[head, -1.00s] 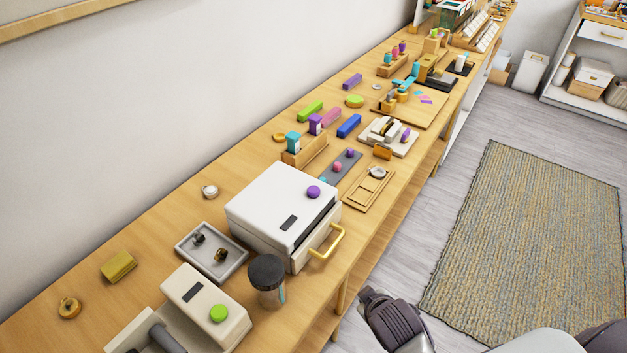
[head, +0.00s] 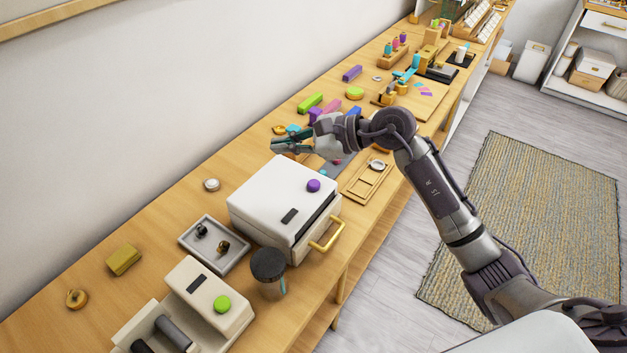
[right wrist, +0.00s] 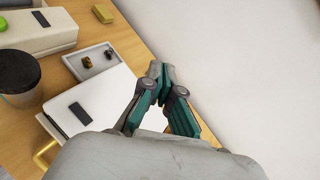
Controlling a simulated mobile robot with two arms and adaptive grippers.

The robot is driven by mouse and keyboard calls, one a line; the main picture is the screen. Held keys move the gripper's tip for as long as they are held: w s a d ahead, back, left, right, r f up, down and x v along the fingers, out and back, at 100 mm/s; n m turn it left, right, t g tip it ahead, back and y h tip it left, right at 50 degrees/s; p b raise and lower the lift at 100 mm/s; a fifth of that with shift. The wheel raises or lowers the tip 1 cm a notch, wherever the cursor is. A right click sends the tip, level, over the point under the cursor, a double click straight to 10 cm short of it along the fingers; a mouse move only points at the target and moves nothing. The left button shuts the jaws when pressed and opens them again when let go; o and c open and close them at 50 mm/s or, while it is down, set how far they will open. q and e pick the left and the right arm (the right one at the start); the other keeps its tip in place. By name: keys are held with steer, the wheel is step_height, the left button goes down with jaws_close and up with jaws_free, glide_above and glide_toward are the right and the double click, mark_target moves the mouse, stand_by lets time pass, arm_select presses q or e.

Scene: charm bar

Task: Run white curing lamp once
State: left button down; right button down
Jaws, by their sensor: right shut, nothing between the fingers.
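The white box-shaped lamp (head: 265,195) stands on the long wooden bench. It has a round purple button (head: 313,185) on top, a dark slot and a gold handle (head: 327,236) on its front. A dark gap shows above the handle panel. My right gripper (head: 276,146) is shut and empty, in the air by the lamp's far edge. In the right wrist view, its green fingers (right wrist: 161,72) meet at the tips, above the lamp's white top (right wrist: 98,108); the purple button is hidden there. My left gripper is not in view.
A grey tray (head: 187,239) with small dark pieces and a dark-lidded jar (head: 269,271) stand close to the lamp. A cream machine with a green button (head: 222,304) is nearer. Colored blocks and wooden holders lie beyond, partly hidden by my right arm.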

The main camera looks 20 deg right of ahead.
mark_target(316, 184)
steer(key=w+d+f+n+g+h, duration=0.1)
steer(key=d+f+n+h, duration=0.1)
steer(key=d+h, duration=0.3)
steer(key=shift+w+d, duration=0.3)
steer(key=shift+d, duration=0.7)
steer(key=shift+f, duration=0.1)
step_height(316, 184, down, 8)
steer(key=b, duration=0.4)
steer(key=shift+f, duration=0.1)
steer(key=shift+f+b, duration=0.3)
steer(key=shift+b, duration=0.25)
steer(key=shift+f+b, duration=0.4)
steer(key=shift+b, duration=0.2)
